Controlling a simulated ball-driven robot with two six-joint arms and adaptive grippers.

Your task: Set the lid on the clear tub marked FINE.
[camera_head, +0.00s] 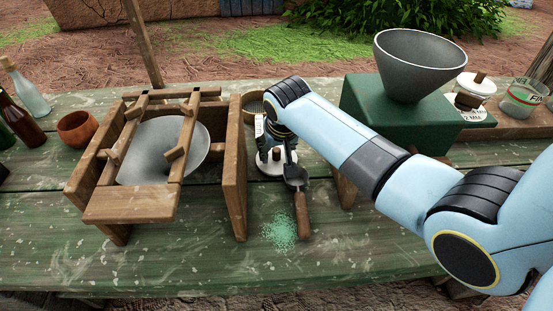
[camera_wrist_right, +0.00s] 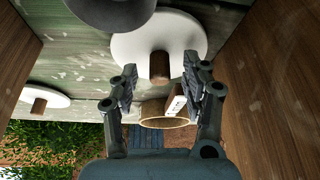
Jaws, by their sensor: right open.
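A white round lid (camera_head: 268,168) with a wooden knob lies on the green table between two wooden uprights. In the right wrist view the lid (camera_wrist_right: 190,32) shows with its knob (camera_wrist_right: 159,66) pointing toward my right gripper. My right gripper (camera_head: 277,147) is open above the lid; in the wrist view its fingertips (camera_wrist_right: 159,78) are on either side of the knob, not visibly closed on it. The clear tub marked FINE (camera_head: 526,100) stands at the far right, with pale green contents and no lid visible on it. My left gripper is not in view.
A dark scoop (camera_head: 296,176) with a wooden handle lies close beside the lid, near spilled green powder (camera_head: 280,232). A green box (camera_head: 390,113) with a grey hopper (camera_head: 415,62) stands between lid and tub. Another lidded tub (camera_head: 475,84) is left of the FINE tub.

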